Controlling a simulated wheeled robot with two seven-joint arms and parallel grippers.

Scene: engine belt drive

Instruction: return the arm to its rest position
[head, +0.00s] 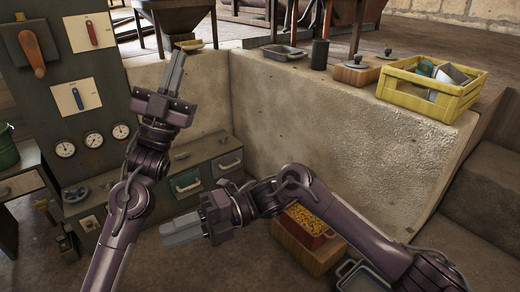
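My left gripper (174,72) is raised in front of the pale stone wall, right of the control cabinet. Its two fingers lie together, pointing up, with nothing seen between them. My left arm rises to it from the bottom left. My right gripper (181,231) is lower, over the floor in front of the drawer unit, pointing left. Its fingers also lie together and look empty. My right arm comes in from the bottom right and bends at the elbow. Neither gripper touches anything that I can make out.
The grey control cabinet (110,92) with levers and gauges stands at left. A drawer unit (210,165) is behind both arms. A yellow crate (415,96) sits on the stone ledge (330,125). A wooden box (300,249) of yellow bits is close by my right arm.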

